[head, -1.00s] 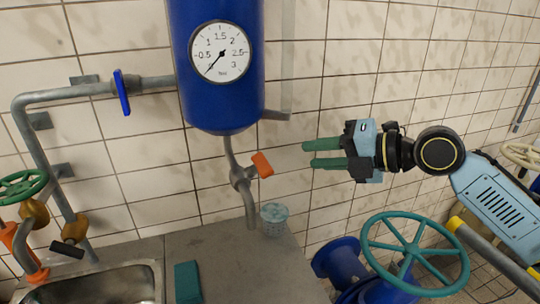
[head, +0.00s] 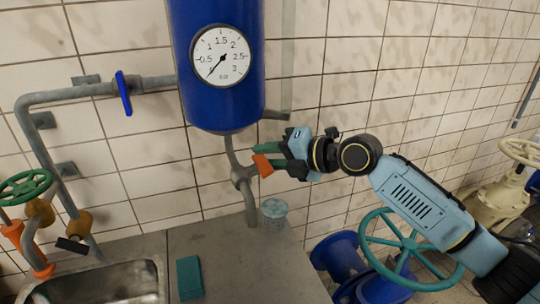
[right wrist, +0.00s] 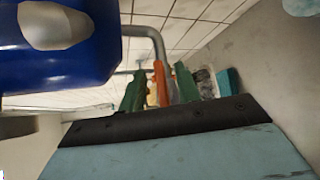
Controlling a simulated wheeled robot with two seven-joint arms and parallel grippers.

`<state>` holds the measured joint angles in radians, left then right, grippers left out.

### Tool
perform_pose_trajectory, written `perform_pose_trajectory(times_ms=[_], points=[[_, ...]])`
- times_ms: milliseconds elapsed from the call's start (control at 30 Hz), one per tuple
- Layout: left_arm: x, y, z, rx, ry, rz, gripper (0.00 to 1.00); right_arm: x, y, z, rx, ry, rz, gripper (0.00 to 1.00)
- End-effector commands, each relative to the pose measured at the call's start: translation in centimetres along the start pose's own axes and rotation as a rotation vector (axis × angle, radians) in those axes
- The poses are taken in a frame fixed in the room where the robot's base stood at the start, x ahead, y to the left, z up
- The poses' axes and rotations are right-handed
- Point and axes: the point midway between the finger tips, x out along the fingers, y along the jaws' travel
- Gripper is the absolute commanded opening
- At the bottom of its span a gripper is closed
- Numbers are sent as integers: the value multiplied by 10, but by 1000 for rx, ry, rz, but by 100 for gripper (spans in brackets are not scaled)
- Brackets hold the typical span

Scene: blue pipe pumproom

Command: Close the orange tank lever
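The gripper is open, and I cannot tell whether either finger touches the lever. My left gripper is not in view.
A grey counter (head: 225,275) with a metal sink (head: 100,283), a teal block (head: 189,277) and a glass (head: 273,212) lies below. A teal handwheel (head: 408,243) stands right, under my arm. A blue lever (head: 123,93) is on the left pipe.

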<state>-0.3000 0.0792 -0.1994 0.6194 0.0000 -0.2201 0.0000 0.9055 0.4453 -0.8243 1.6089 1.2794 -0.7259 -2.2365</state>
Motion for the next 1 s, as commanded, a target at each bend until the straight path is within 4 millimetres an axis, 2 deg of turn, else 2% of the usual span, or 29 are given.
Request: perform_pose_trajectory(times_ms=[33, 233, 467, 633, 1000], points=[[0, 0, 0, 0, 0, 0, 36, 0, 0, 0, 0, 0, 0, 26], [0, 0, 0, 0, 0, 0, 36, 0, 0, 0, 0, 0, 0, 0], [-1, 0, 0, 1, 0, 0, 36, 0, 0, 0, 4, 0, -4, 0], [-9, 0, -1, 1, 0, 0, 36, -1, 2, 1, 32, 0, -33, 0], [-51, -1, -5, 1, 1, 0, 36, -2, 3, 1, 206, 1, -208, 0]])
